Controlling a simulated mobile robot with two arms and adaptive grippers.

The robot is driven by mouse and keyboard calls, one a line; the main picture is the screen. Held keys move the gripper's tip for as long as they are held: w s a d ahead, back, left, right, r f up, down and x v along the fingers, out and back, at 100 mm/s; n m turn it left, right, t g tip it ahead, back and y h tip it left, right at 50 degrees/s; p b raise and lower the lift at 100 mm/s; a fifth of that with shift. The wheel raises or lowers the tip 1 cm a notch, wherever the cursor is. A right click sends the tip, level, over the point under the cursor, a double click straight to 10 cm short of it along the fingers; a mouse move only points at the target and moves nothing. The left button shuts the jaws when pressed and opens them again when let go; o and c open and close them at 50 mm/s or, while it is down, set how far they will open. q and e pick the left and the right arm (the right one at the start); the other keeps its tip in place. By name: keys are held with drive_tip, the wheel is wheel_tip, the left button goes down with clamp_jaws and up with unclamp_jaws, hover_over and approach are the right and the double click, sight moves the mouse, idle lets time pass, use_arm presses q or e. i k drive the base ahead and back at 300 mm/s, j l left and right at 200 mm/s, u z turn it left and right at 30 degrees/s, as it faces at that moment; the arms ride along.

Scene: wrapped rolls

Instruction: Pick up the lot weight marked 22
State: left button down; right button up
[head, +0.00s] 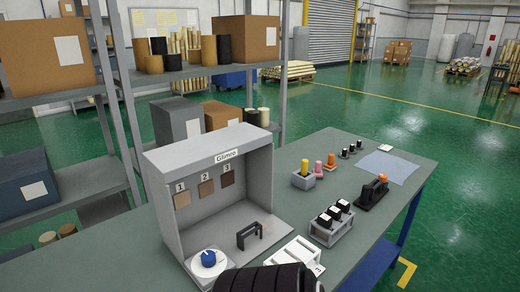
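No mark reading 22 is legible. Small black pieces with white tops (334,213) stand in a grey holder (322,237) at the middle right of the bench. A second group of smaller black pieces with light tops (353,149) stands farther back on the bench. I cannot tell which of these, if any, is the lot weight marked 22. Neither of my grippers can be made out. A black ribbed shape (268,279) cuts into the bottom edge and hides part of the bench; I cannot tell what it is.
A grey booth (213,152) with numbered swatches stands on the bench (385,222). Yellow, pink and orange pieces (318,168) and a black device (372,192) stand right. A pale cloth (389,167) lies behind the device.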

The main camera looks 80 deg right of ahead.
sight(343, 155)
drive_tip(key=z, duration=3.35)
drive_tip(key=i+l+u, duration=0.1)
drive_tip(key=l, duration=0.3)
drive_tip(key=i+l, duration=0.25)
drive_tip(key=l, duration=0.15)
drive_tip(key=i+l+u, duration=0.15)
drive_tip(key=l, duration=0.25)
drive_tip(key=i+l, duration=0.15)
drive_tip(key=l, duration=0.25)
drive_tip(key=i+l+u, duration=0.15)
drive_tip(key=l, duration=0.25)
drive_tip(key=i+l+u, duration=0.1)
drive_tip(key=l, duration=0.35)
drive_tip(key=i+l, duration=0.15)
drive_tip(key=l, duration=0.3)
drive_tip(key=j+u, duration=0.05)
